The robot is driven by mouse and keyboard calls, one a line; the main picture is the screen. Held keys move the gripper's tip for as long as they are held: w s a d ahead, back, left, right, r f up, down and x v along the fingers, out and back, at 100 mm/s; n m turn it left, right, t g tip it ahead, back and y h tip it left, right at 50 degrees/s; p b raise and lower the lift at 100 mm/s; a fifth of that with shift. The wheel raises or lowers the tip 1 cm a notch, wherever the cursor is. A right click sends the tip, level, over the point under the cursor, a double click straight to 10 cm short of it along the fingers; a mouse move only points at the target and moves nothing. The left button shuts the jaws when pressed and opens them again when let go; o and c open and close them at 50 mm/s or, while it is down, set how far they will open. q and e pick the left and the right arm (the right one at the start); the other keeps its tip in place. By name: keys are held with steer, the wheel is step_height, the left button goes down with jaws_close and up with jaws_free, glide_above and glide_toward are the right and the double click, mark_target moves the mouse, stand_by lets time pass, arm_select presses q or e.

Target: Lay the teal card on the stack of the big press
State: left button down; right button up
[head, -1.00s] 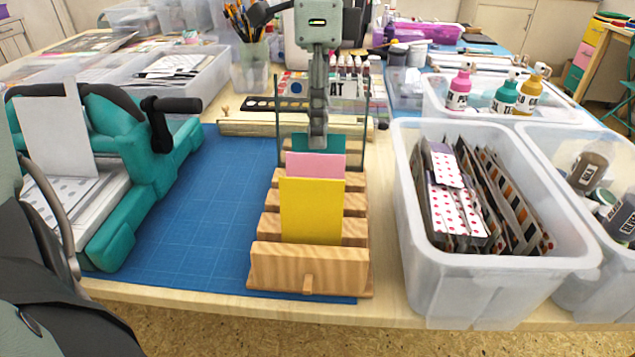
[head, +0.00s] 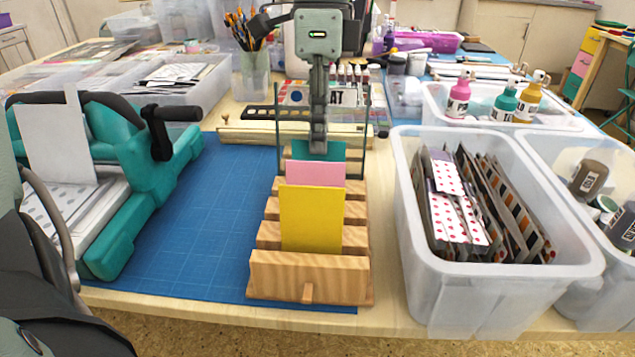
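The teal card (head: 333,150) stands upright at the back of the wooden rack (head: 308,276), behind a pink card (head: 315,173) and a yellow card (head: 311,222). Only its upper part shows. The teal big press (head: 150,195) stands at the left, with a pale plate stack (head: 47,208) and an upright white panel (head: 58,145). My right gripper is not in view.
A clear bin (head: 480,305) of patterned cards stands right of the rack. The blue mat (head: 210,210) is clear between press and rack. A wooden strip (head: 255,137) and a brush jar (head: 250,78) lie behind. Bottles (head: 505,102) stand at the back right.

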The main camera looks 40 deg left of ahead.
arm_select(q)
step_height(320, 180, up, 7)
steer(key=w+p, duration=0.1)
steer(key=p, duration=0.3)
steer(key=shift+a+r, duration=0.15)
steer(key=shift+a, duration=0.15)
